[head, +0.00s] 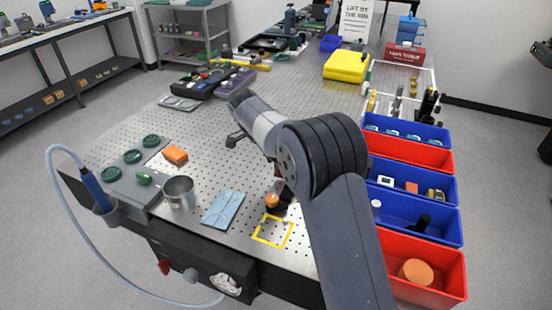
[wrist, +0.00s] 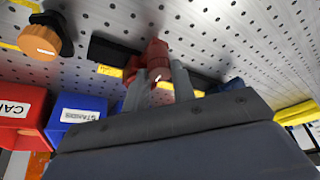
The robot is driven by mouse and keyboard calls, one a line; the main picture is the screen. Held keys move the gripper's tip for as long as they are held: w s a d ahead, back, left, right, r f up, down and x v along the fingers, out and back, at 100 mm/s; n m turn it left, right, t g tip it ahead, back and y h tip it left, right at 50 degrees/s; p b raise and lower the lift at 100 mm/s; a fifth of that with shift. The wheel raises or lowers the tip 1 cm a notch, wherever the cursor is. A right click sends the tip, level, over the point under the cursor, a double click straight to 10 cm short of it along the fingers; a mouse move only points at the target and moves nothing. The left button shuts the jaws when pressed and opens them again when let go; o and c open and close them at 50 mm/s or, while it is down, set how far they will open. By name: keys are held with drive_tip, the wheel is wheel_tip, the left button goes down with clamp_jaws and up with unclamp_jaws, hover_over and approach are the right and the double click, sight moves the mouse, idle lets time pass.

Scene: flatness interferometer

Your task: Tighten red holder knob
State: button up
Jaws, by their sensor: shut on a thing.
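The red holder knob (wrist: 157,58) is in the upper middle of the wrist view. My gripper (wrist: 160,80) has its grey fingers around the knob and is shut on it. The fingers and palm cover the knob's near side, and the holder's body is mostly hidden. In the head view my arm covers the knob and the gripper's fingers, so I cannot see them there.
An orange-topped knob (wrist: 40,42) on a dark body stands left of my gripper; a similar orange knob (head: 272,200) shows by the yellow square (head: 272,242). Blue (wrist: 77,118) and red (wrist: 16,108) bins line the bench edge. A metal cup (head: 180,193) stands at front left.

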idle(0.4)
drive_tip(key=o, duration=1)
drive_tip(key=v, duration=1)
drive_tip(key=shift+a+r, duration=0.2)
drive_tip(key=shift+r, duration=0.15)
drive_tip(key=shift+f, duration=0.1)
drive_tip(key=x, duration=1)
drive_tip(key=shift+d+f, duration=0.2)
drive_tip(key=shift+f, duration=0.15)
drive_tip(key=shift+r, duration=0.15)
